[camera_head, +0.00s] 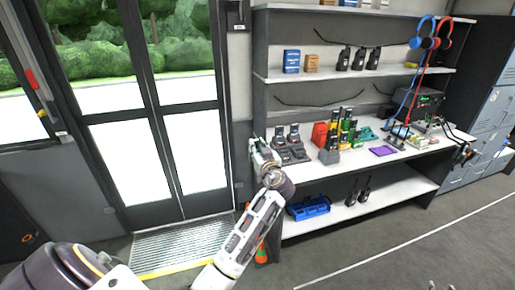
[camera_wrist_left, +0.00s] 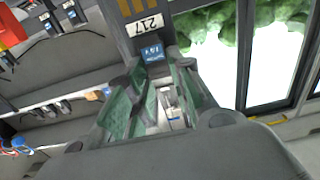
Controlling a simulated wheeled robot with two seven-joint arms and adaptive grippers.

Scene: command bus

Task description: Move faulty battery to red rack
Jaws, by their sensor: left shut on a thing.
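My left gripper (camera_head: 256,146) is raised beside the left end of the workbench, next to the door frame. In the left wrist view its green-padded fingers (camera_wrist_left: 160,108) are shut on a small grey-white thing (camera_wrist_left: 173,104), largely hidden between them; I take it for the battery but cannot read any fault mark. A red rack (camera_head: 319,134) stands on the bench top, right of the gripper and apart from it. A red shape, likely this rack, shows in the left wrist view (camera_wrist_left: 10,28) at the upper left corner. My right gripper is not in view.
Chargers with radios (camera_head: 288,142) stand between the gripper and the red rack. Yellow and green batteries (camera_head: 345,130) stand upright just right of it. A shelf (camera_head: 350,72) overhangs the bench.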

